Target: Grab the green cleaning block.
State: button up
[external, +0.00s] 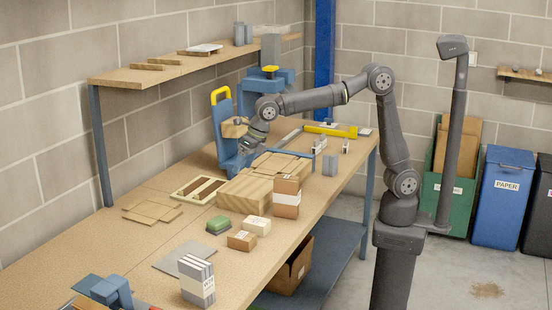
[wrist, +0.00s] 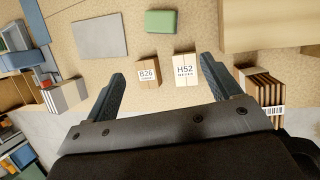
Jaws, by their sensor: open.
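The green cleaning block (external: 218,225) lies on the workbench, just behind two small boxes. It also shows in the wrist view (wrist: 174,22) at the top middle, apart from my gripper and beyond its fingertips. My gripper (wrist: 158,68) is open and empty, its two fingers spread wide. In the external view my gripper (external: 245,146) is above the bench, near the blue upright tool, behind and above the green block. Its fingers are small and hard to make out there.
Box B26 (wrist: 148,74) and box H52 (wrist: 186,69) stand next to the block. A grey plate (wrist: 99,35) lies beside it. A shelf (external: 170,72) overhangs the bench's back.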

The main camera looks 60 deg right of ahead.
jog(key=shift+w, duration=0.1)
jog(key=m+g+h, duration=0.2)
jog(key=m+g, duration=0.2)
jog(key=m, duration=1.7)
send_over(218, 220)
notch_tip(218, 220, down, 5)
jog(key=f, duration=1.2)
jog(key=shift+w+a, duration=0.2)
jog(key=shift+w, duration=0.1)
jog(key=shift+s+d+f, duration=0.15)
jog(key=shift+f, duration=1.2)
jog(key=shift+s+d+f, duration=0.1)
jog(key=shift+s+f, duration=0.05)
jog(key=shift+f, duration=1.15)
jog(key=shift+c, duration=0.2)
jog(key=c, duration=1)
